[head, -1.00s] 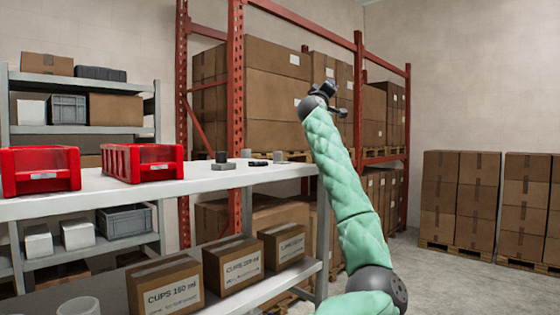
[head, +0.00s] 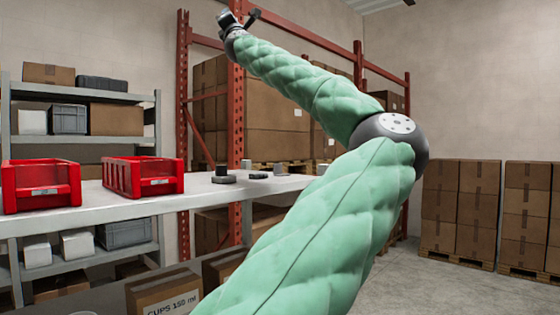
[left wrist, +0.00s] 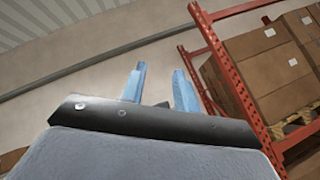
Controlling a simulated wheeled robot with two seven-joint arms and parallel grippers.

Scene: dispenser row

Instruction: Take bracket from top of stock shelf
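The white shelf top (head: 130,205) runs from the left edge to the middle of the head view. Several small dark and grey parts lie at its far right end. One is a black block on a flat base (head: 222,175), one a flat black piece (head: 257,176), one a grey block (head: 280,170). I cannot tell which is the bracket.
Two red bins (head: 41,187) (head: 143,178) stand on the shelf top, left of the parts. Cardboard cup boxes (head: 165,292) sit on the level below. A red rack (head: 184,95) with cartons stands behind. Stacked cartons (head: 457,205) stand at the right on open floor.

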